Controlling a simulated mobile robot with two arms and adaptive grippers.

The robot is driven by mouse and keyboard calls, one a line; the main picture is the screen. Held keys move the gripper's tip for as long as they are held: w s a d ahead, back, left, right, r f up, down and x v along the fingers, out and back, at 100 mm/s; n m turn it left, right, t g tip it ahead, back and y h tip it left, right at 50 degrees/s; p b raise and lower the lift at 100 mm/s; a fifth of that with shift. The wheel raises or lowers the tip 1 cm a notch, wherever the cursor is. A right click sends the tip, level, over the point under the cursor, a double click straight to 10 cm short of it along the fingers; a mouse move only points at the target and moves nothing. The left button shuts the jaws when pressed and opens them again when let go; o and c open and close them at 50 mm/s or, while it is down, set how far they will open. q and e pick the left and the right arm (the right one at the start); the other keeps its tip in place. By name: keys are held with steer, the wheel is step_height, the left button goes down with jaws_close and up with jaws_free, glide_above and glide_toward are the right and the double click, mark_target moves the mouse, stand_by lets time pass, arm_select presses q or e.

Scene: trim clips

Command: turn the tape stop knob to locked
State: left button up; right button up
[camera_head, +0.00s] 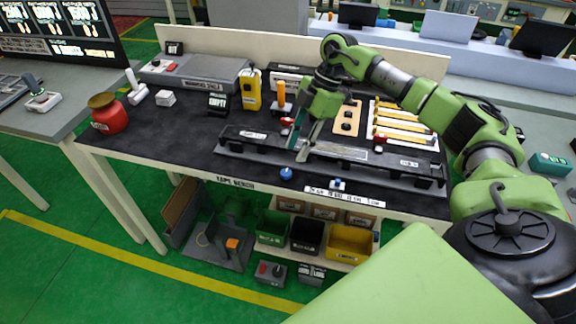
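A round blue knob (287,173) sits at the front edge of the black-topped tape bench (180,133). A second small blue-and-white knob (337,184) is to its right, above a white label strip (345,196). I cannot read which one is the tape stop knob or its setting. My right gripper (302,152) points down over the long black fixture (340,160), behind and above the blue knob and apart from it. Its fingers overlap in this view, so their opening is unclear. No held object can be made out. My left gripper is out of view.
A red jar (108,114), a grey box (195,73), a yellow device (250,89) and an orange-handled tool (281,94) stand on the bench. Yellow strips (405,127) lie at right. Green (272,228) and yellow (349,244) bins are below. The bench's left front is clear.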

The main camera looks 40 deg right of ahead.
mark_target(287, 172)
steer(key=p+x, duration=0.1)
steer(key=x, duration=0.6)
steer(key=shift+a+f, duration=0.2)
steer(key=shift+f, duration=0.1)
jaws_close()
